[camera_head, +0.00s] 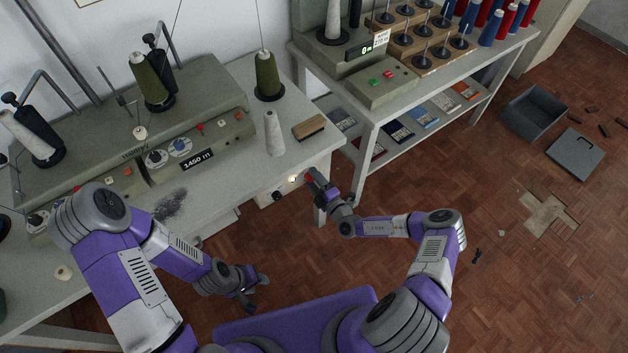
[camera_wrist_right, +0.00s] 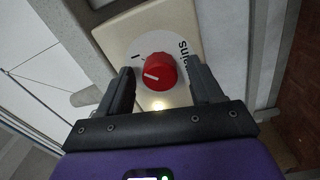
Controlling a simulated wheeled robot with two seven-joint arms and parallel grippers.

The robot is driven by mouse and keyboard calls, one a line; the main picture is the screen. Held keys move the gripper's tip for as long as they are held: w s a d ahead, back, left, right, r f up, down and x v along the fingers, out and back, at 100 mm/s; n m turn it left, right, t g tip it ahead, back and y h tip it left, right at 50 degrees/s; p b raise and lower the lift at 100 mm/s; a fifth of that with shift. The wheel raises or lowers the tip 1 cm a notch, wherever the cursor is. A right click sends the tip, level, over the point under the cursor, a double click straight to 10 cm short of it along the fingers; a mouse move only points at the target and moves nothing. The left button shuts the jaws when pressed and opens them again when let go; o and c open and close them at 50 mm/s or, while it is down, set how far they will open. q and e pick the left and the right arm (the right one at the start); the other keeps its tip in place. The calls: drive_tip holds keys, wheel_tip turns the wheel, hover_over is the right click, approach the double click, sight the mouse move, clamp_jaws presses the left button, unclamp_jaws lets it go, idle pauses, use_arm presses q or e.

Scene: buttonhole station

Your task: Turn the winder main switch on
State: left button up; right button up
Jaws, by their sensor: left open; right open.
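The winder main switch (camera_wrist_right: 157,72) is a red rotary knob on a round white plate, on a cream box under the table edge. Its white pointer line points left, a little below an "I" mark; part of the word "mains" shows at right. My right gripper (camera_wrist_right: 160,85) is open, its fingers one on each side of the knob; I cannot tell whether they touch it. In the head view the right gripper (camera_head: 314,180) is at the box's right end, beside the red knob. My left gripper (camera_head: 258,291) is open and empty, low in front of the table.
The winder (camera_head: 195,130) stands on the table, with thread cones and a display reading 1450 m. A shelved bench (camera_head: 365,132) stands right. A bright spot (camera_wrist_right: 158,104) shows below the knob.

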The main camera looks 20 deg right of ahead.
drive_tip(key=p+v, duration=0.1)
drive_tip(key=v, duration=0.6)
drive_tip(key=shift+s, duration=0.3)
drive_tip(key=shift+d, duration=0.1)
